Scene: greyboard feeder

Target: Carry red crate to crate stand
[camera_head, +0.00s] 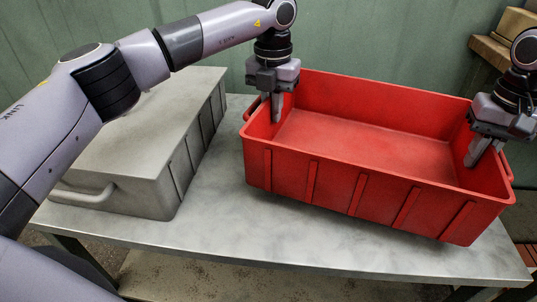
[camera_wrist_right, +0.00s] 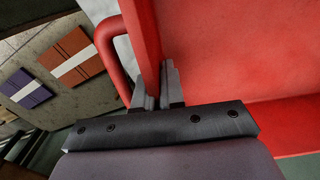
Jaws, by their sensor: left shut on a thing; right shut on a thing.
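The red crate (camera_head: 375,195) is open-topped, looks empty and is roughly level over the right part of a grey table (camera_head: 300,240). A dark shadow lies under it; I cannot tell whether its base touches the table. My left gripper (camera_head: 277,108) is shut on the crate's left end wall. My right gripper (camera_head: 474,155) is shut on its right end wall; in the right wrist view its fingers (camera_wrist_right: 160,85) pinch the red wall beside the crate's handle (camera_wrist_right: 112,45). I cannot tell which surface is the crate stand.
A green wall (camera_head: 360,40) is behind. Tan boxes (camera_head: 505,30) sit on a shelf at the upper right. Table front is clear.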

